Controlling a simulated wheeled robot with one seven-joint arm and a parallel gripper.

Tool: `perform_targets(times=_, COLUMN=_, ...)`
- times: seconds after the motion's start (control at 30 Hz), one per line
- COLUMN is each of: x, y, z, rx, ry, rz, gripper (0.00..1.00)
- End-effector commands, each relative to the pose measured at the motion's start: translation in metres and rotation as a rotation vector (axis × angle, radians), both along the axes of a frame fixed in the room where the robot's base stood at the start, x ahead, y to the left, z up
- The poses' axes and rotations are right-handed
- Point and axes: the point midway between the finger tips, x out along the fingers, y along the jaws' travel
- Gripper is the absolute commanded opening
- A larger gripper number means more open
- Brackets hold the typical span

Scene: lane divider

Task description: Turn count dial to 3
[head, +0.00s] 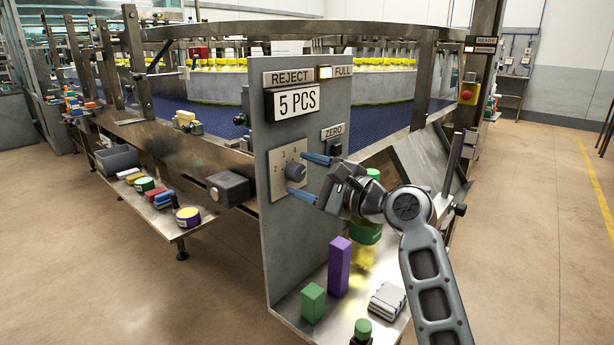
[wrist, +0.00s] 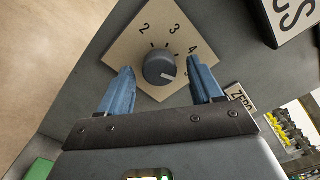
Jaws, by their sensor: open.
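The count dial is a dark grey round knob (head: 294,171) on a beige numbered plate (head: 279,179), on the upright grey panel. In the wrist view the knob (wrist: 158,66) has a pale mark at its lower right, toward the 5. The numerals 2, 3 and 4 run around the plate (wrist: 130,52). My gripper (head: 306,176) is open, with blue fingers. In the wrist view the fingers (wrist: 160,70) stand on either side of the knob, with gaps to it. I cannot tell how deep the tips reach along it.
A "5 PCS" display (head: 296,102) and REJECT label sit above the dial; a lit FULL lamp (head: 325,72) is beside them. A ZERO switch (head: 334,146) is right of the dial. A purple block (head: 339,266) and green block (head: 313,303) stand on the shelf below.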

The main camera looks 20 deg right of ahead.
Motion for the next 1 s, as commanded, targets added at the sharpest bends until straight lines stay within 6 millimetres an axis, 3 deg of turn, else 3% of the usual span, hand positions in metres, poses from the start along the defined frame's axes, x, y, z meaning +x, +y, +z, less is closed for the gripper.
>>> perform_targets(times=0.17, x=-0.0001, y=0.0001, z=0.0, rx=0.0, ry=0.0, rz=0.0, gripper=0.64)
perform_targets(times=0.73, x=-0.0003, y=0.0002, z=-0.0003, rx=0.0, ry=0.001, rz=0.001, gripper=0.1)
perform_targets(times=1.0, x=-0.0003, y=0.0001, z=-0.0007, rx=-0.025, ry=-0.011, rz=0.001, gripper=0.09)
